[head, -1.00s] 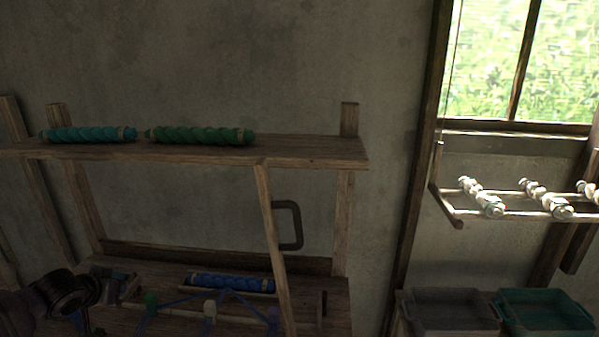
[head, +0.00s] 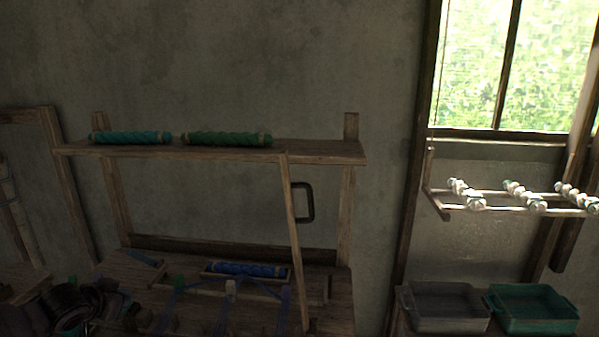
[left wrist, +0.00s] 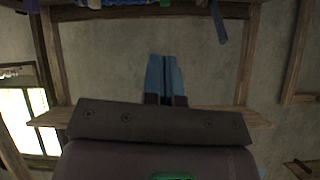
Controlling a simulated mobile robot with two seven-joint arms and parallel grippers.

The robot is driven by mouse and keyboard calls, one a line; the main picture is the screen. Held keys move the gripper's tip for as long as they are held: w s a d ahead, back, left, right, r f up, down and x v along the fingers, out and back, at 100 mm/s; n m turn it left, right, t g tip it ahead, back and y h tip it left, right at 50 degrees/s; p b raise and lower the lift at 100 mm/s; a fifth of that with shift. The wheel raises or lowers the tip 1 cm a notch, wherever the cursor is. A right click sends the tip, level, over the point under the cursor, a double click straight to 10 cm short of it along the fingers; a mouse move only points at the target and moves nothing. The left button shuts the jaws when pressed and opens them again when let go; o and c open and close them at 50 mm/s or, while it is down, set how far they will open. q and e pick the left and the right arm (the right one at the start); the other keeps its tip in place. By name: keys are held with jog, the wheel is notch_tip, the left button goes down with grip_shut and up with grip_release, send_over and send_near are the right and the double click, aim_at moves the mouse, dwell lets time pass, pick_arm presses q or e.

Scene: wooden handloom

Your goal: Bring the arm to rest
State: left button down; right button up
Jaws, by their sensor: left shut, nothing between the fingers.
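My left gripper (head: 122,306) is low at the left of the head view, dark and partly lost in shadow, in front of the loom's bench. In the left wrist view its two blue fingers (left wrist: 163,76) lie side by side, shut, with nothing between them. They stand out against the bare wall and touch nothing that I can see. My left arm comes in from the lower left corner. My right gripper is not in view.
A wooden shelf (head: 320,152) carries a teal roll (head: 131,138) and a green roll (head: 227,139). Below, a blue roll (head: 248,269) lies on the bench (head: 335,312). A slanted post (head: 293,235) stands in front. Grey (head: 447,305) and teal bins (head: 533,308) are at right.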

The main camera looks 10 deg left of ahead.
pick_arm(q)
jog(key=s+d+f+m+t+h, duration=0.3)
jog(key=d+f, duration=0.4)
jog(key=d, duration=0.6)
jog(key=s+d+f+n+y, duration=0.1)
jog(key=s+d+f, duration=0.2)
jog(key=s, duration=0.3)
jog(key=s+d+f+n+g+b, duration=0.1)
jog(key=s+d+f, duration=0.2)
jog(key=s+f, duration=0.2)
jog(key=s+d+f+n+y+b, duration=0.1)
jog(key=s+d+f, duration=0.3)
jog(key=s, duration=0.4)
jog(key=shift+s+f+n+g+y, duration=0.15)
jog(key=shift+f+n+g+y, duration=0.15)
jog(key=shift+f+g, duration=0.15)
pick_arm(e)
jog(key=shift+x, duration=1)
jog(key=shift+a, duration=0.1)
